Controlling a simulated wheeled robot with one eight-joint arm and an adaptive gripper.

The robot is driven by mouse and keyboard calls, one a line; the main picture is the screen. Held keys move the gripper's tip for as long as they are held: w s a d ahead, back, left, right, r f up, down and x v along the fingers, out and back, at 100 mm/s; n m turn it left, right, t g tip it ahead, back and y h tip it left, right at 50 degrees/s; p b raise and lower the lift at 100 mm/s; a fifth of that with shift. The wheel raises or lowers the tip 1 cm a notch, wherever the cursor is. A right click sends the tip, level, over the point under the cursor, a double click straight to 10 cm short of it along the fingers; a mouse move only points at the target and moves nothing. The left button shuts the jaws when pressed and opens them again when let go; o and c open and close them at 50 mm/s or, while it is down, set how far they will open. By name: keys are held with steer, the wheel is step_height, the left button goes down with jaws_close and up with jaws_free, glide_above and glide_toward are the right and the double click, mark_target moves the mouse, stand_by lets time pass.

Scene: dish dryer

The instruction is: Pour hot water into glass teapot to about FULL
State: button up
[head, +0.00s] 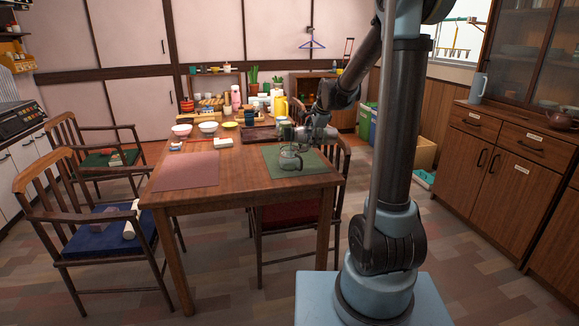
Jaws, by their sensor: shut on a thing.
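A clear glass teapot (290,161) stands on the green placemat (318,163) at the right front of the wooden table. Its water level is too small to tell. My gripper (303,133) is just above and behind the teapot. It is shut on a small greyish object (286,131), which I cannot identify clearly at this size. The held object looks close above the teapot, but I cannot tell whether they touch or whether water is flowing. A yellow pot-like vessel (280,107) stands farther back on the table.
A pink placemat (187,171) lies at the left front of the table (240,185). Several bowls, including a white one (208,127), and bottles crowd the back. Chairs surround the table. A light blue jug (478,87) and a brown teapot (560,120) stand on the right cabinet.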

steer(key=shift+a+r+h, duration=0.15)
steer(key=shift+r+h, duration=0.3)
steer(key=shift+h, duration=0.05)
stand_by(2.0)
